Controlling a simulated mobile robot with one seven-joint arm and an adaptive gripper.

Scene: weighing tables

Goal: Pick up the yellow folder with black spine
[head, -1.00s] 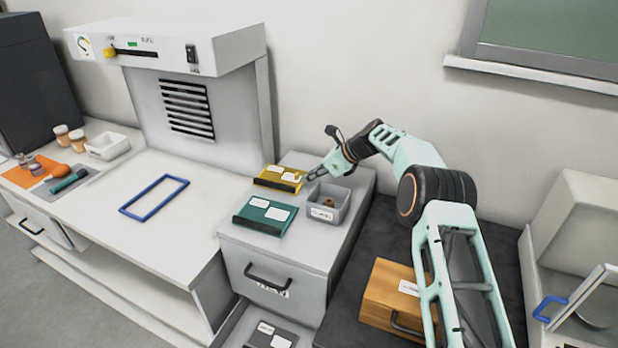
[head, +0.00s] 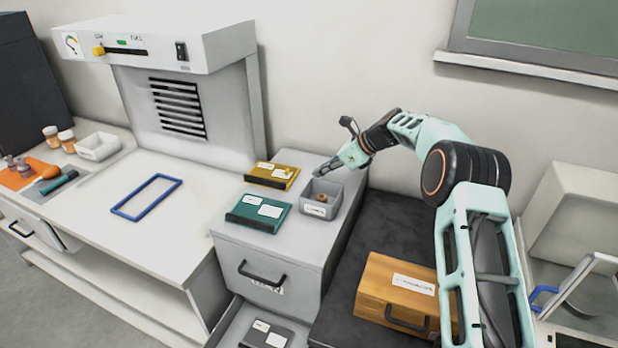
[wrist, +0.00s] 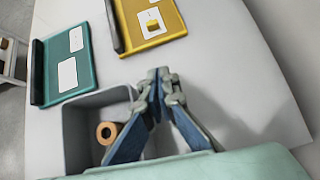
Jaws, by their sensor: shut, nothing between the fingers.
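The yellow folder (head: 285,183) with a black spine lies flat on top of the grey drawer cabinet (head: 240,237), with white labels on its cover. In the wrist view the yellow folder (wrist: 170,24) is at the top, partly cut off, with its black spine on its left side. My gripper (head: 320,171) is to the right of the folder, apart from it, above the back of a small grey bin (head: 318,209). In the wrist view my gripper (wrist: 160,76) is shut and empty, its tips pointing toward the folder.
A teal folder (head: 246,216) lies in front of the yellow one. The grey bin holds a small brown ring (head: 321,198). A wooden box (head: 385,290) stands on the dark surface to the right. The wall is close behind the cabinet.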

